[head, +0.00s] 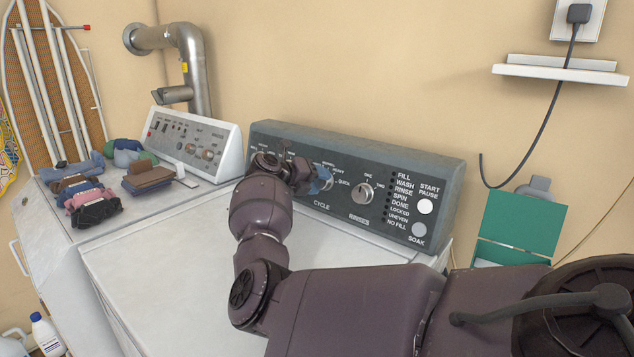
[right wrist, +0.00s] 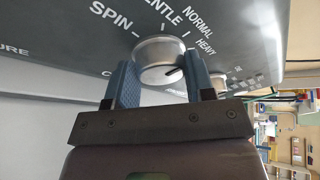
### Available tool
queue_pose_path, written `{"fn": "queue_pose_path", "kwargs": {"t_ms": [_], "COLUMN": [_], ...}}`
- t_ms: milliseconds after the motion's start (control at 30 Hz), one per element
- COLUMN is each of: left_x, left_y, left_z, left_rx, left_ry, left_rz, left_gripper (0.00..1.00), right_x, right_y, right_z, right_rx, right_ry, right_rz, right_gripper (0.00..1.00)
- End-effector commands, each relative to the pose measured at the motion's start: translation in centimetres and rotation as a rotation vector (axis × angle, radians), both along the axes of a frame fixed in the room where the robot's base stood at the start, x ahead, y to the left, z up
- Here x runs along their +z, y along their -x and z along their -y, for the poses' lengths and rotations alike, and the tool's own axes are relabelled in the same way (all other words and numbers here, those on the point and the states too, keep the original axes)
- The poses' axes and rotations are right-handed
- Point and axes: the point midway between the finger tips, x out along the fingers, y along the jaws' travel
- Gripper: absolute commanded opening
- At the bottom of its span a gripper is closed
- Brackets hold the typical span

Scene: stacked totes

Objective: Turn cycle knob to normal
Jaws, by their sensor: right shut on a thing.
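The cycle knob (right wrist: 160,50) is a round silver knob on the dark grey control panel, in the right wrist view. The labels SPIN, GENTLE, NORMAL and HEAVY run around it. A dark mark shows at the lower right of the knob; I cannot tell which label it is set to. My right gripper (right wrist: 163,78) is shut on the knob, one blue finger on each side. In the head view my right gripper (head: 305,178) is at the panel above the word CYCLE and hides the knob. My left gripper is not in view.
The rinses knob (head: 361,193) and a round white start button (head: 425,206) are right of my gripper. The washer's white top (head: 150,255) is clear. Folded clothes (head: 85,195) lie on the machine at left. A green box (head: 517,230) stands at right.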

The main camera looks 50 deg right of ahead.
Motion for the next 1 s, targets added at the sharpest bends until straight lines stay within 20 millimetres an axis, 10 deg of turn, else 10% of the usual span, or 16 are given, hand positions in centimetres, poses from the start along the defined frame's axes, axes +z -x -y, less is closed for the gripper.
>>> {"fn": "queue_pose_path", "kwargs": {"t_ms": [267, 300, 433, 1000], "left_x": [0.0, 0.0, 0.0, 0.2], "left_y": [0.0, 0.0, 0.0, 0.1], "left_z": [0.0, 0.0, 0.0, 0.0], "left_rx": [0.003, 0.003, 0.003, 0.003], "left_ry": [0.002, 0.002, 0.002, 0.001], "left_rz": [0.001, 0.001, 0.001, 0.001], "left_gripper": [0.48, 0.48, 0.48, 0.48], "right_x": [0.1, 0.1, 0.1, 1.4], "right_y": [0.0, 0.0, 0.0, -0.8], "right_z": [0.0, 0.0, 0.0, -3.1], "right_rx": [0.000, 0.000, 0.000, 0.003], "right_ry": [0.001, 0.001, 0.001, 0.000], "right_rz": [0.000, 0.000, 0.000, 0.001], "right_gripper": [0.25, 0.55, 0.74, 0.74]}}
